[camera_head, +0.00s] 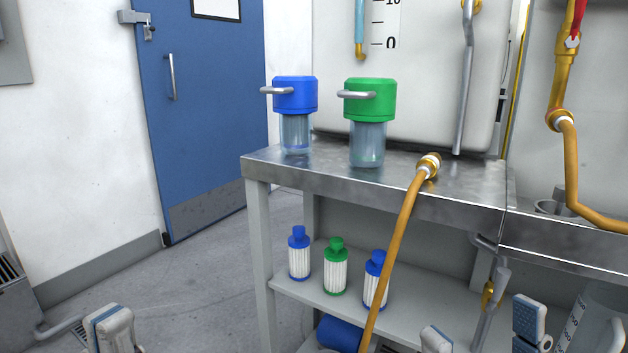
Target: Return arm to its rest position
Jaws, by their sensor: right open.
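My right gripper (482,331) is at the bottom edge, right of centre. Its two fingers stand well apart, so it is open, with nothing seen held between them. It appears in front of the lower part of the steel bench (455,188). My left gripper (110,329) shows only in part at the bottom left, over the floor. One finger end is visible and the rest is cut off by the frame, so its opening cannot be judged.
A blue-topped housing (295,97) and a green-topped housing (369,100) stand on the bench. A yellow hose (398,240) hangs over its front. Several filter cartridges (335,270) stand on the lower shelf (315,296). Floor before the blue door (205,110) is clear.

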